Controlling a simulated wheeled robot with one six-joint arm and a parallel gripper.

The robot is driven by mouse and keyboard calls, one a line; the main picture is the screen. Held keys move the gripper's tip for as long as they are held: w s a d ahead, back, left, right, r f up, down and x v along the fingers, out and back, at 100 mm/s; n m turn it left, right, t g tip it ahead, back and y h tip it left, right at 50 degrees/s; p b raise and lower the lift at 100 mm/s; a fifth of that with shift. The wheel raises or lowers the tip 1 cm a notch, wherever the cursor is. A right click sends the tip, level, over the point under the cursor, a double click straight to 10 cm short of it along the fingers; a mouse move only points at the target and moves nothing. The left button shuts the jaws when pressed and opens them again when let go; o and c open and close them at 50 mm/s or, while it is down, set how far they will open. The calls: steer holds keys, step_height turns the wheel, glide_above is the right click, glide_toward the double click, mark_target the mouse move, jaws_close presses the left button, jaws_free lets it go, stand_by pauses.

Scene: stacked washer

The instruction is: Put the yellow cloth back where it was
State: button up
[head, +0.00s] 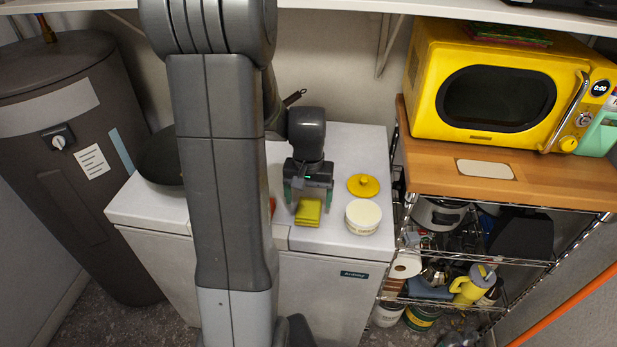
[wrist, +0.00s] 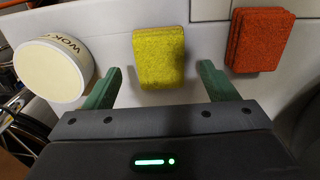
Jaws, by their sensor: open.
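The yellow cloth (head: 308,216) is a small folded stack on the white washer top, near its front edge. In the wrist view the yellow cloth (wrist: 158,57) lies between and slightly beyond my fingertips. My gripper (head: 309,201) points down over the cloth; it is open, with one green finger on each side, as the wrist view also shows (wrist: 160,70). I see no clear contact between the fingers and the cloth.
A red folded cloth (wrist: 260,40) lies beside the yellow one, mostly hidden by my arm in the head view. A cream-topped tub (head: 363,217) and yellow lid (head: 363,186) stand right. A dark pan (head: 160,158) is left; a yellow microwave (head: 500,90) is far right.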

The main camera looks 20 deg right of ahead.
mark_target(308, 208)
step_height(308, 208, up, 8)
